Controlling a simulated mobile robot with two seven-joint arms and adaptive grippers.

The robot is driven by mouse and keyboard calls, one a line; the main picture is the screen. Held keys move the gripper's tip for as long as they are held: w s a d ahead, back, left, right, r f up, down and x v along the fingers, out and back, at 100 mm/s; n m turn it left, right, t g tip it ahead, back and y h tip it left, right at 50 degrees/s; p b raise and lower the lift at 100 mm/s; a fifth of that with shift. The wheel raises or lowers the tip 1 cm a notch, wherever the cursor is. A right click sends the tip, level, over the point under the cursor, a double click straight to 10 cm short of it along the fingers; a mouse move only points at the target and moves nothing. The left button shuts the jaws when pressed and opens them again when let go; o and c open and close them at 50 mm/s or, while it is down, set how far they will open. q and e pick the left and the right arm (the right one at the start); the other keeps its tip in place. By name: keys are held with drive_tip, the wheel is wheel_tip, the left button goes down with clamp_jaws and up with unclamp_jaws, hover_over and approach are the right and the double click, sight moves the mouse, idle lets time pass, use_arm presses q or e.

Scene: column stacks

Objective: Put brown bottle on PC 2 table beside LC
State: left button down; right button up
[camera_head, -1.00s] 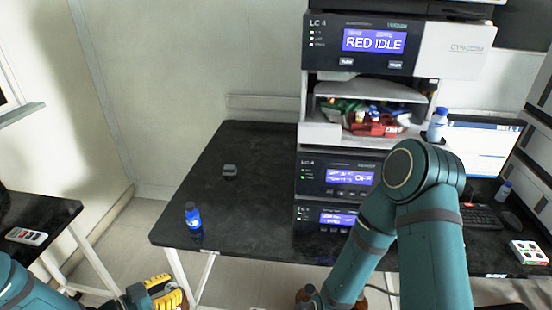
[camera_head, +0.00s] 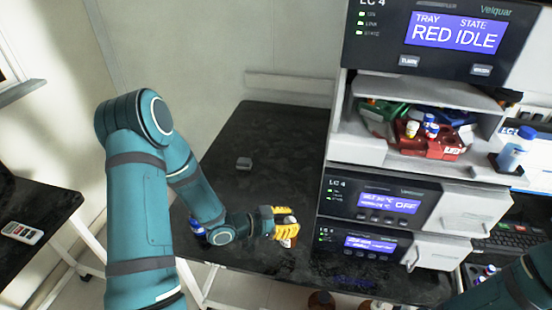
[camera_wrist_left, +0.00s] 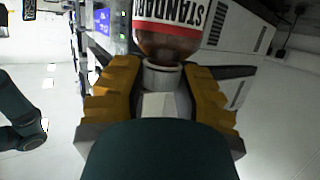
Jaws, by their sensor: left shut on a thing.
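My left gripper (camera_head: 284,226) reaches over the black table (camera_head: 272,140) beside the LC stack (camera_head: 378,203), whose label reads LC 4. In the left wrist view its yellow fingers (camera_wrist_left: 163,80) are shut around the pale neck of the brown bottle (camera_wrist_left: 168,44). The bottle has a red and white label reading STANDARD. In the head view the gripper hides most of the bottle, and I cannot tell whether its base touches the table. Only part of my right arm shows at lower right; its gripper is out of view.
A blue bottle (camera_head: 197,229) stands at the table's left front, partly behind my left arm. A small grey object (camera_head: 244,163) lies farther back. Brown bottles (camera_head: 321,301) show below the front edge. The table's back is clear.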

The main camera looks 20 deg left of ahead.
use_arm(q)
drive_tip(key=w+a+r+n+t+y+p, duration=0.2)
drive_tip(key=a+n+y, duration=0.2)
drive_tip(key=a+y, duration=0.1)
drive_tip(key=w+a+r+n+t+y+p, duration=0.1)
drive_tip(key=w+a+r+n+t+y, duration=0.15)
drive_tip(key=a+n+y, duration=0.2)
wheel_tip(320, 180, down, 10)
drive_tip(key=b, duration=0.1)
drive_tip(key=shift+s+r, duration=0.2)
drive_tip(key=shift+s, duration=0.2)
drive_tip(key=shift+f, duration=0.15)
drive_tip(key=c, duration=0.8)
unclamp_jaws()
drive_tip(key=shift+o, duration=0.2)
